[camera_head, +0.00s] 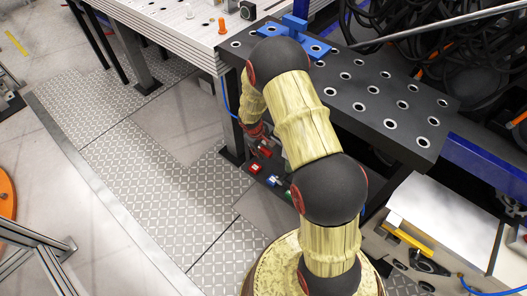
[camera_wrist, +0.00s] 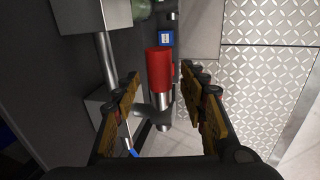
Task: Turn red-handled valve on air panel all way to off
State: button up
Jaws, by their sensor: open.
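In the wrist view, a red cylindrical part (camera_wrist: 159,68), which looks like the valve's red handle, lies between my gripper's fingertips. A shiny metal fitting (camera_wrist: 160,108) shows just below it in the picture. My gripper (camera_wrist: 160,76) is open, one finger to the left and one to the right, with gaps on both sides and no visible contact. In the head view, my arm hides most of the gripper and panel. Small red parts (camera_head: 255,168) show low beside the dark table's frame; I cannot tell which is the handle.
A blue-marked part (camera_wrist: 165,39) sits just beyond the red part. A metal box and pipe (camera_wrist: 105,55) stand close to the left finger. The dark perforated table (camera_head: 385,100) overhangs the panel area. Patterned floor (camera_head: 150,175) at left is clear.

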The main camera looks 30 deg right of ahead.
jog(key=shift+w+d+f, duration=0.1)
jog(key=shift+d+f, duration=0.1)
jog(key=shift+f, duration=0.45)
jog(key=shift+c, duration=0.2)
grip_shut()
dwell(0.3)
